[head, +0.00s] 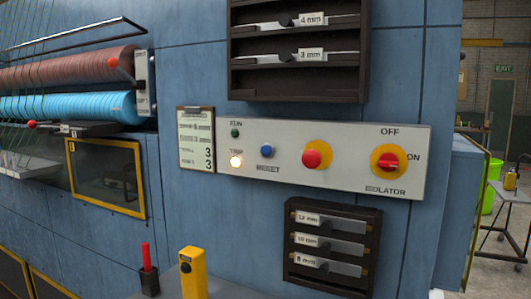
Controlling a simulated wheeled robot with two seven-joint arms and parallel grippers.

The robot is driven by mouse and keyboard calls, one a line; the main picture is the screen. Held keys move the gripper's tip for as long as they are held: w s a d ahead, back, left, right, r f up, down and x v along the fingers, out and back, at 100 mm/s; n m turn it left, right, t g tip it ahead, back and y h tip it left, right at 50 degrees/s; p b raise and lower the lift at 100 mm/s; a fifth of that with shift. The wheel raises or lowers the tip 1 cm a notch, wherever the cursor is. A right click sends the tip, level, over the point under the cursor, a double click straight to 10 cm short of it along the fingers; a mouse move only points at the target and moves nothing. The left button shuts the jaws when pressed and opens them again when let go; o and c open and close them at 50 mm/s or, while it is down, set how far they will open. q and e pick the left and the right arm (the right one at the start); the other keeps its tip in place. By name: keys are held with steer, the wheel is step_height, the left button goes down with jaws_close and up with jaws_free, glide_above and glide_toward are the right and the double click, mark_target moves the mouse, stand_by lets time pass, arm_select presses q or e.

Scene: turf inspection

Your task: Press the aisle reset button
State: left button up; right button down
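The control panel (340,185) is a light grey plate on the blue machine wall. The blue round button (267,151) has the word RESET below it. To its left a TRIP lamp (236,162) glows warm white, and a green RUN lamp (235,133) above it looks dark. To its right are a red mushroom button (312,159) on a yellow base and a red rotary isolator (388,163) on a yellow disc, marked OFF and ON. Nothing covers the blue button. Neither of my grippers is in the head view.
A clipboard (196,139) hangs left of the panel. Dark racks with labelled gauges hang above (297,94) and below (332,205) it. Red and blue rollers (70,107) are at the left. A yellow device (193,273) stands on a ledge at the bottom. Space before the panel looks clear.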

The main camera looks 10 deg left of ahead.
arm_select(q)
jaws_close()
stand_by(0.3)
stand_by(1.1)
